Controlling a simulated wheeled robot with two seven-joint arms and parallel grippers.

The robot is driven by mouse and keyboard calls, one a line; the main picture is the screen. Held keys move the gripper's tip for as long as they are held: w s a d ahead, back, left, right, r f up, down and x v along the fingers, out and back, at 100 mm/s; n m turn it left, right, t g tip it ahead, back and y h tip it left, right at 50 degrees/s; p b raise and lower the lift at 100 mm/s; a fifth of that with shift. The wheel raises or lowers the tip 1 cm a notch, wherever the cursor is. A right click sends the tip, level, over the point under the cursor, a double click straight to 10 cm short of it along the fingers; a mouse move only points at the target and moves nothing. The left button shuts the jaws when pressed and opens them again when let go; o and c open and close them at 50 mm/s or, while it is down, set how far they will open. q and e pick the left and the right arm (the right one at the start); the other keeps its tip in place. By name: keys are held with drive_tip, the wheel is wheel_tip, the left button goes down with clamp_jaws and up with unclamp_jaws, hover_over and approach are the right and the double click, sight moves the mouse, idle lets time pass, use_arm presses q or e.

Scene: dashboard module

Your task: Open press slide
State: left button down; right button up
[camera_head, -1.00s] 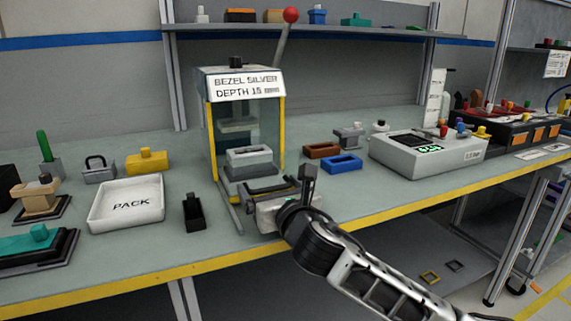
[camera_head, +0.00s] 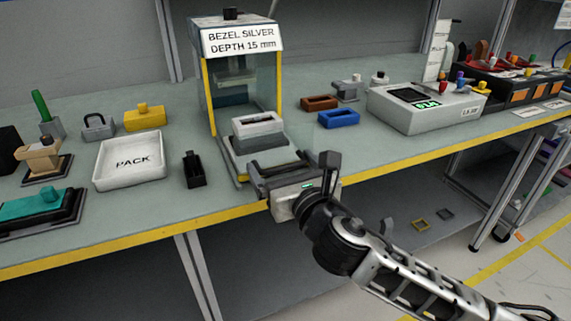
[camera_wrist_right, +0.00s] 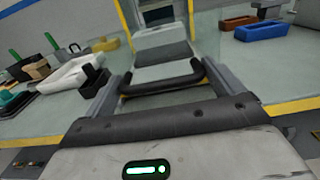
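The press (camera_head: 206,95) has yellow posts and a sign reading BEZEL SILVER DEPTH 15 mm. Its slide, with a light grey nest block (camera_head: 258,132) on top, sticks out of the front of the press. In the right wrist view, the slide's black U-shaped handle (camera_wrist_right: 165,88) lies between the two fingers of my right gripper (camera_wrist_right: 162,85). The fingers appear to touch the handle's two ends. In the head view, my right gripper (camera_head: 280,165) is at the table's front edge, in front of the nest block. My left gripper is not in view.
A white PACK tray (camera_head: 103,181) and a small black holder (camera_head: 193,170) stand left of the press. A blue bin (camera_head: 339,119), a brown bin (camera_head: 319,103) and a grey display unit (camera_head: 437,107) stand to the right.

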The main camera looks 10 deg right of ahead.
drive_tip(key=shift+o, duration=0.2)
drive_tip(key=v, duration=1.6)
drive_tip(key=shift+a, duration=0.1)
